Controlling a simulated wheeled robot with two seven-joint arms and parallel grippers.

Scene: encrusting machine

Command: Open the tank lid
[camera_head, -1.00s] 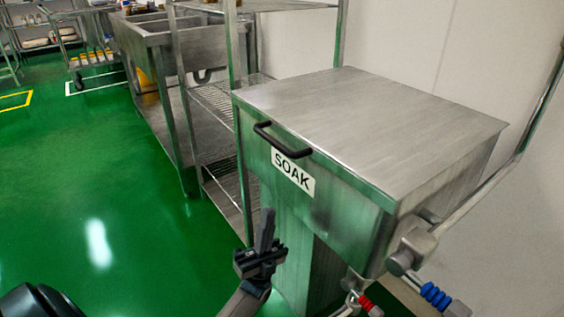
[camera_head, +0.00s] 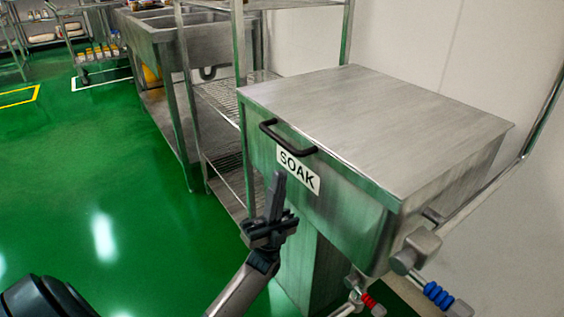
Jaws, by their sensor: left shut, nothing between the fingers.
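The steel tank (camera_head: 335,205) stands at the right, with a white "SOAK" label on its front. Its flat lid (camera_head: 375,115) lies closed on top. A black bar handle (camera_head: 288,140) sits at the lid's front edge, towards the left. My left gripper (camera_head: 277,180) is shut and empty, pointing up in front of the tank. Its fingertips show a little below the handle and beside the label, apart from the handle in the picture. My right gripper is not in view.
Pipes with red and blue valve handles (camera_head: 437,295) stick out at the tank's lower right. A wire shelf rack (camera_head: 222,105) stands close behind the tank's left side, with a steel sink (camera_head: 160,30) beyond. The green floor (camera_head: 80,180) at left is clear.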

